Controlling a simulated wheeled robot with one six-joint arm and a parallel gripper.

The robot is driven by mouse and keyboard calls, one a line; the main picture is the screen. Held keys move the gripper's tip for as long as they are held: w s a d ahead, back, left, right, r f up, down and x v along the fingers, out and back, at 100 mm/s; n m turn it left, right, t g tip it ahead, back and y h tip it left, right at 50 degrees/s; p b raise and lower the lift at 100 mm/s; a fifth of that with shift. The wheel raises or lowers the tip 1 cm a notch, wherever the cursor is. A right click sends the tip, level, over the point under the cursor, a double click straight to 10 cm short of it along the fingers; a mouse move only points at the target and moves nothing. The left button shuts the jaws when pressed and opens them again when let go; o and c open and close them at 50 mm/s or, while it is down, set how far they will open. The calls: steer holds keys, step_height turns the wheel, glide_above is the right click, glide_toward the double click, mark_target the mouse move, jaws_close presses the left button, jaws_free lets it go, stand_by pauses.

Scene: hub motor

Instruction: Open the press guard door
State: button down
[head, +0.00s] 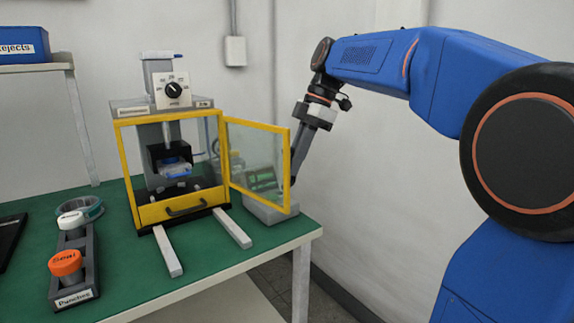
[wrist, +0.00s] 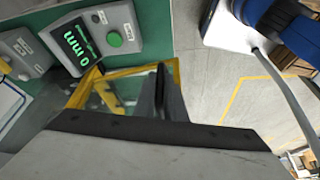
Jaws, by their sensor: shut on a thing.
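The press (head: 163,110) stands on the green bench with a yellow guard frame (head: 128,180) around its lower part. Its guard door (head: 289,165), a clear pane in a yellow frame, stands swung open to the right, hinged at the frame's right side. The front opening is uncovered and a blue part (head: 175,170) shows inside. My gripper (head: 292,182) is at the door's free right edge, shut on the door; its fingertips are partly hidden by the frame. In the wrist view the fingers (wrist: 161,88) overlap the yellow door frame (wrist: 122,74).
A grey display box (wrist: 90,45) with green digits sits beside the door, seen through the pane in the head view. A punch rack (head: 88,262) with white and orange caps and a teal ring (head: 90,207) are left. Floor right of the bench is clear.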

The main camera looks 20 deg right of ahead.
steer(key=shift+w+d, duration=0.2)
steer(key=shift+w, duration=0.05)
steer(key=c, duration=1.8)
jaws_free()
steer(key=shift+w+a, duration=0.1)
